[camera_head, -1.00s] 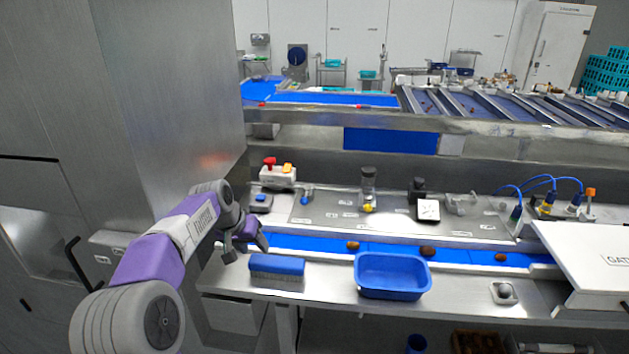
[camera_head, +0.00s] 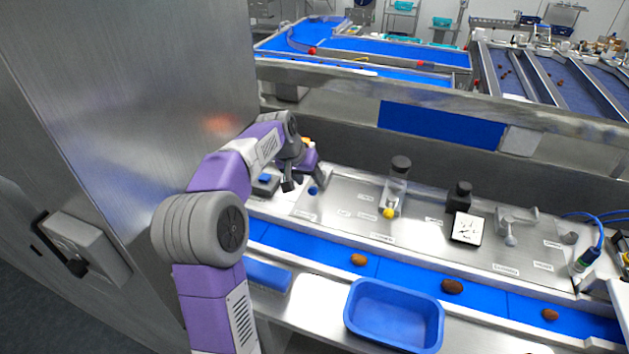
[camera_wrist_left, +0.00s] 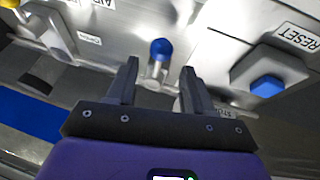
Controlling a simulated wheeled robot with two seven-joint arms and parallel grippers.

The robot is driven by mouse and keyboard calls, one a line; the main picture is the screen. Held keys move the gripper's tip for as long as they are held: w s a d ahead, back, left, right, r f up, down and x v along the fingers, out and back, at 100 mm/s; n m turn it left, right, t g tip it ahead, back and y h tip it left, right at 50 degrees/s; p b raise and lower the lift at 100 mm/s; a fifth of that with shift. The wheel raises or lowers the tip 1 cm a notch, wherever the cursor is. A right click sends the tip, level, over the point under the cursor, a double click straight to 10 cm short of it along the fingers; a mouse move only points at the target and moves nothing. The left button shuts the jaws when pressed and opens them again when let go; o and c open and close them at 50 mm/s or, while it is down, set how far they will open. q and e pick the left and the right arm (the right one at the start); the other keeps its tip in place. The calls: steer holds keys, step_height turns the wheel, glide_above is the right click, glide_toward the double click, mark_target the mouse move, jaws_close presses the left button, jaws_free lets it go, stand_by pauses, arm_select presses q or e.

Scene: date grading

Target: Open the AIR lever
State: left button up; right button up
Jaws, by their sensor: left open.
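A small metal lever with a blue knob (camera_head: 313,190) stands at the left end of the grey panel. In the left wrist view, the blue knob (camera_wrist_left: 161,48) lies ahead of my left gripper (camera_wrist_left: 160,70), between the lines of its two fingers. My left gripper (camera_head: 304,182) is open and empty, close to the lever; contact cannot be told. A partly cut-off label that seems to read AIR (camera_wrist_left: 103,5) is at the top of the wrist view. My right gripper is out of view.
A RESET box with a blue button (camera_wrist_left: 267,86) sits close beside the lever. A clear cylinder with a yellow part (camera_head: 397,187) stands farther right. A blue belt (camera_head: 400,272) carries brown dates. A blue tub (camera_head: 394,310) sits in front. A tall metal cabinet (camera_head: 120,90) walls the left.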

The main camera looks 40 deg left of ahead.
mark_target(315, 185)
arm_select(q)
steer(key=x, duration=0.3)
steer(key=shift+w+f, duration=0.1)
steer(key=shift+w, duration=0.05)
steer(key=shift+c, duration=0.5)
jaws_close()
